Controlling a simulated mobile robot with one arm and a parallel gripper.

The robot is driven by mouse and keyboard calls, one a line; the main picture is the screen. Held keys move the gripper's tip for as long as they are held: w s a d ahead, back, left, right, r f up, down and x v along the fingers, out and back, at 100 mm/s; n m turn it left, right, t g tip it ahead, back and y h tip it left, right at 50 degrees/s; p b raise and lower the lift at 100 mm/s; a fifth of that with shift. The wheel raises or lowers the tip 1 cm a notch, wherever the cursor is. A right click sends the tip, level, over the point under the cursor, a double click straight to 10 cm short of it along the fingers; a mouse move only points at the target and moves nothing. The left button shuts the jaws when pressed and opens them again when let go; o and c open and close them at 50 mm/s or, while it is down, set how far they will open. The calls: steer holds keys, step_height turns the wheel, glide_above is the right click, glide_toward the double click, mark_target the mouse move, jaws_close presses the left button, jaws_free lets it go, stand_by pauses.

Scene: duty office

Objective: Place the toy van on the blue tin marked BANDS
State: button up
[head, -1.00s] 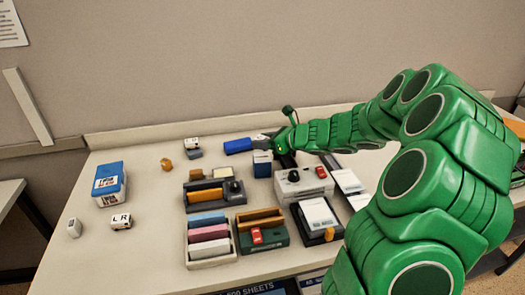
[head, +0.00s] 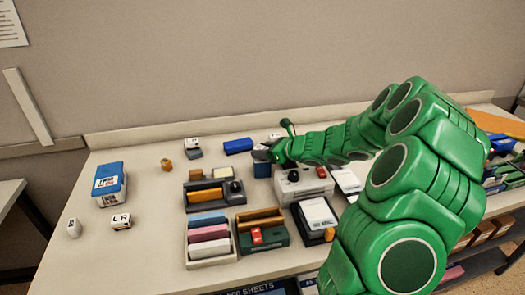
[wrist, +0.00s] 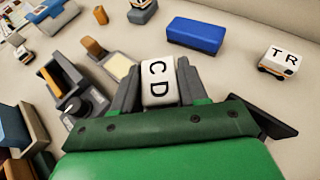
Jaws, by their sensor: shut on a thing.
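My gripper (head: 262,152) is shut on a small white-topped block marked CD (wrist: 158,82), one finger on each side in the wrist view. A van-like toy marked TR (wrist: 279,62) stands to the right in the wrist view, and another marked L R (head: 121,222) stands at the left in the head view. A blue tin (head: 112,172) with a white label lies at the far left; its lettering is too small to read.
A dark tray (head: 198,207), an eraser tray (head: 213,263), a green holder (head: 275,241) and a white device (head: 300,186) crowd the table's middle.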

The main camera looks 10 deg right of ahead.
steer(key=shift+f, duration=0.1)
steer(key=o, duration=1)
steer(key=shift+o, duration=0.2)
